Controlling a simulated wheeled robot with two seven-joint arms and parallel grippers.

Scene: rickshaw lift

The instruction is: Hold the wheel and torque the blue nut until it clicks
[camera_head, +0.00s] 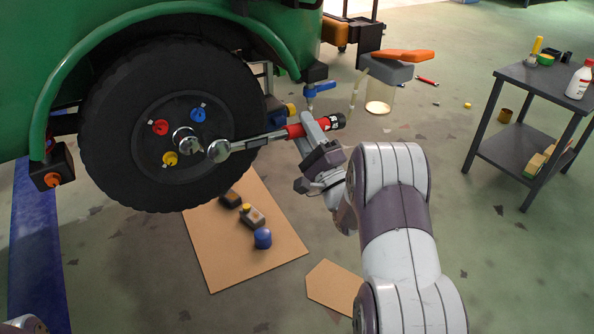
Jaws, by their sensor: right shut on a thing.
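The black wheel (105,125) is on the green rickshaw, with a red nut (160,127), a blue nut (198,115) and a yellow nut (170,158) on its hub. My right gripper (310,128) is shut on the red and black handle of a torque wrench (258,141). The wrench lies nearly level, its chrome head and socket in front of the hub, below the blue nut. The socket does not appear to be on the blue nut; I cannot tell whether it touches the hub. My left gripper is not in view.
A cardboard sheet (215,265) with small parts and a blue cap (263,238) lies below the wheel. A dark side table (533,78) with bottles stands at right. A jar-like lamp (380,95) is behind the wrench. Floor between them is mostly clear.

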